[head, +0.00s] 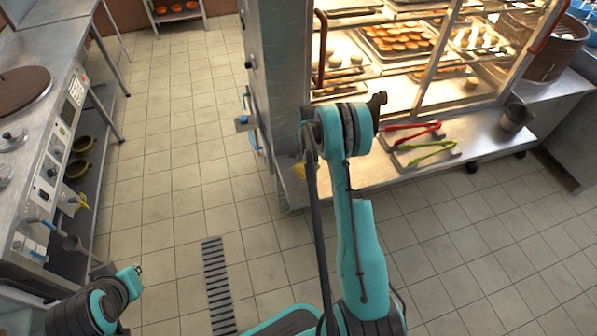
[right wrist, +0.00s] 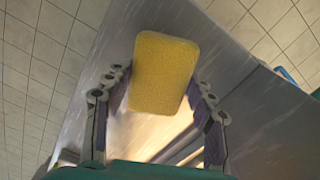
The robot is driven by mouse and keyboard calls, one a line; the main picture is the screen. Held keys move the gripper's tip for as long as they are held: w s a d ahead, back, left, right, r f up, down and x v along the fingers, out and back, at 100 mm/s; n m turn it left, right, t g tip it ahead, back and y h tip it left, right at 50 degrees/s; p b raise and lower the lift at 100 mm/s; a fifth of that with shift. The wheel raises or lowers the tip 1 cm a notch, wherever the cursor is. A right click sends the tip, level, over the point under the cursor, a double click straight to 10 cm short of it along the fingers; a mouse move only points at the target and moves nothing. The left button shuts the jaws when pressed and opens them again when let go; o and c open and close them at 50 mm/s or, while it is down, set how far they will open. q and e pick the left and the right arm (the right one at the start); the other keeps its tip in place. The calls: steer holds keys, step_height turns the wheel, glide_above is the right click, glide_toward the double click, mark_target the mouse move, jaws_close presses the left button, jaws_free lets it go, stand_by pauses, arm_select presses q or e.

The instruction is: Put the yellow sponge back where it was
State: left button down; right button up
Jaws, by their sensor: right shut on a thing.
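The yellow sponge (right wrist: 164,73) is upright between the two fingers of my right gripper (right wrist: 160,98) in the right wrist view. The fingers are shut on its sides. In the head view only a small yellow bit of the sponge (head: 299,170) shows beside the metal cabinet, left of my right arm. My right gripper is mostly hidden behind that arm there. My left arm shows at the lower left of the head view, but its gripper is not visible.
A lit pastry cabinet (head: 400,50) stands ahead, with red tongs (head: 412,130) and green tongs (head: 428,152) on its front ledge beside a dark cup (head: 516,117). A steel counter (head: 40,130) lines the left. The tiled floor between is clear, with a drain grate (head: 218,285).

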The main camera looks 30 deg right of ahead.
steer(key=w+f, duration=0.2)
steer(key=w, duration=0.1)
steer(key=w+a+b, duration=0.1)
steer(key=shift+w+f, duration=0.25)
steer(key=shift+f, duration=0.15)
steer(key=shift+f+b, duration=0.9)
steer(key=shift+f, duration=1.1)
steer(key=shift+r, duration=0.1)
steer(key=shift+f, duration=0.2)
steer(key=o, duration=1.1)
